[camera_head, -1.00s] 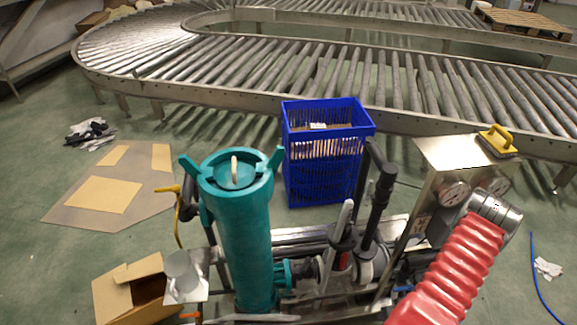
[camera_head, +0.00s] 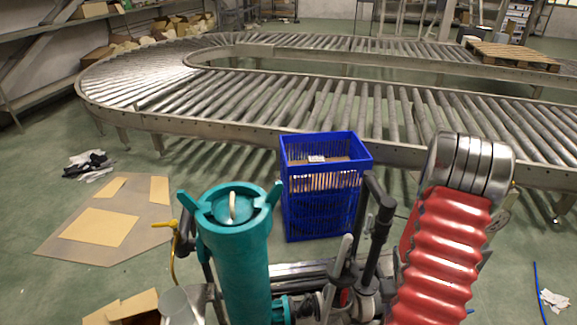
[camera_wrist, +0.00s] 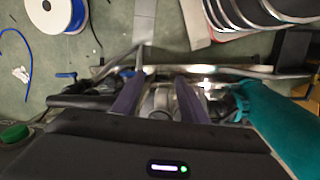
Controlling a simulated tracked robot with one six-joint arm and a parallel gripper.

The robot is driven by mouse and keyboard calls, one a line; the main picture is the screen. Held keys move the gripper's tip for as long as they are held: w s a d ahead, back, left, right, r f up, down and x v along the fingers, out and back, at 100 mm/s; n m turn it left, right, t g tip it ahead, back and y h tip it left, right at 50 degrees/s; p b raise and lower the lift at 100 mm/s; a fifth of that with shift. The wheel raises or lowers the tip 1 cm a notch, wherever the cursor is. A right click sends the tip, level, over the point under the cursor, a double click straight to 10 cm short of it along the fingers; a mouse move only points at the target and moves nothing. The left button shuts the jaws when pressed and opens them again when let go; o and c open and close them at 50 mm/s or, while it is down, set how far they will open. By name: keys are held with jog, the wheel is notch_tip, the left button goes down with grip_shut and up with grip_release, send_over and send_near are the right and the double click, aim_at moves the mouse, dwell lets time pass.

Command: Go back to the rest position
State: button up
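My gripper (camera_wrist: 157,88) shows in the wrist view as two dark fingers spread apart. Nothing is held between them. Metal rails and grey fittings lie beyond the gap. In the head view the red ribbed sleeve of my arm stands at the right with its silver rings at the top. My gripper is hidden there. The teal cylinder (camera_head: 240,265) stands upright at the lower middle of the head view, left of the arm. It also shows at the right edge of the wrist view (camera_wrist: 285,125).
A blue crate (camera_head: 322,205) stands before a roller conveyor (camera_head: 250,130). Flat cardboard (camera_head: 65,240) lies on the left floor, with an open cardboard box (camera_head: 135,308) below. A white spool (camera_wrist: 55,12) and blue cable (camera_head: 541,290) lie on the floor. A pallet (camera_head: 515,55) sits behind.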

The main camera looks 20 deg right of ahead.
jog(key=w+a+r+n+t, duration=0.1)
jog(key=a+r+n+t, duration=0.1)
jog(key=a+r, duration=1.6)
jog(key=w+a+r+n+t, duration=0.2)
jog(key=a+r+n+t, duration=0.1)
jog(key=a+r, duration=1.5)
notch_tip(320, 180, up, 5)
jog(key=shift+w+f+t+y, duration=0.15)
jog(key=shift+t+y, duration=0.25)
jog(key=shift+t, duration=0.5)
jog(key=shift+c, duration=1.1)
